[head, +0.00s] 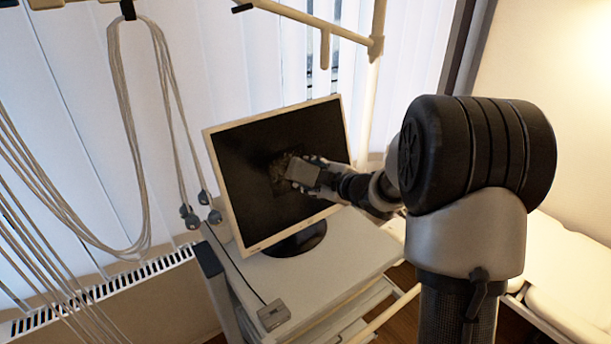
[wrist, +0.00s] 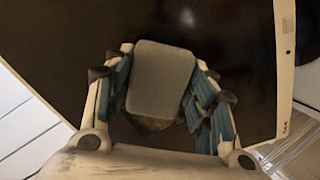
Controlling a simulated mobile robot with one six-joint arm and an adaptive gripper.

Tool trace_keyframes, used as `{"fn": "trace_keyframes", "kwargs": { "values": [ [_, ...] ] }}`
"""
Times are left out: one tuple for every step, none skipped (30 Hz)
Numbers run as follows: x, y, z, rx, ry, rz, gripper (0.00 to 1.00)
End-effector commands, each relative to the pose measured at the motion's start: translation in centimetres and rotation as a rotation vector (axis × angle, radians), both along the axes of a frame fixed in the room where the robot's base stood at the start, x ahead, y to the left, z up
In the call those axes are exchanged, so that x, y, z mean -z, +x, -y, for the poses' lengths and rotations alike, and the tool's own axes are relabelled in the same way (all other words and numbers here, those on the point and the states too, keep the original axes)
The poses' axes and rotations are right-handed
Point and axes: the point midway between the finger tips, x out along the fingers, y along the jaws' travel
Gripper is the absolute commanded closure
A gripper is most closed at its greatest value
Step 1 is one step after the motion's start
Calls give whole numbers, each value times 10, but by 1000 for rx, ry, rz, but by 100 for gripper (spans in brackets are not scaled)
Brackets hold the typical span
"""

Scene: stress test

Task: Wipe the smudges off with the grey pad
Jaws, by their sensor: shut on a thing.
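A monitor with a cream frame (head: 214,160) and a dark screen (head: 250,140) stands on a cart. My gripper (head: 313,172) is shut on the grey pad (head: 302,172) in front of the screen. In the wrist view the grey pad (wrist: 161,78) sits between both fingers, with the dark screen (wrist: 60,50) behind it. The pad looks close to the screen; I cannot tell whether it touches.
The monitor stands on a white cart top (head: 310,268). A small grey box (head: 273,314) with a cable lies at its front left. Grey cables (head: 130,150) hang at the left, and a cream rail (head: 310,28) crosses above the monitor.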

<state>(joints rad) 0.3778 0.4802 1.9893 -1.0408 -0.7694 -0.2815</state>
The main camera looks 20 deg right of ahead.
Motion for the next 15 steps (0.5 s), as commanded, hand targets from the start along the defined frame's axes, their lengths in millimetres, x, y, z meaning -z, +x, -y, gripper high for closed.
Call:
{"fn": "trace_keyframes", "kwargs": {
  "values": [
    [-2, 2, 6, 4, 0, 1, 68],
    [-1, 3, 9, 3, 1, 0, 68],
    [-1, 5, 12, 3, 1, 0, 68],
    [-1, 6, 14, 3, 0, 0, 68],
    [-1, 7, 16, 3, -1, 1, 68],
    [-1, 8, 19, 3, 0, 2, 68],
    [-1, 8, 20, 2, 1, 1, 68],
    [-1, 8, 22, 2, 1, 1, 68],
    [-1, 8, 22, 2, 1, 1, 68],
    [-1, 8, 23, 2, 0, 1, 68],
    [-1, 7, 23, 1, 0, 2, 68],
    [-1, 7, 22, 1, 0, 2, 68],
    [0, 7, 22, 1, 0, 2, 68],
    [0, 6, 21, 1, 0, 2, 68],
    [0, 6, 19, 0, 1, 2, 68]
  ]
}}
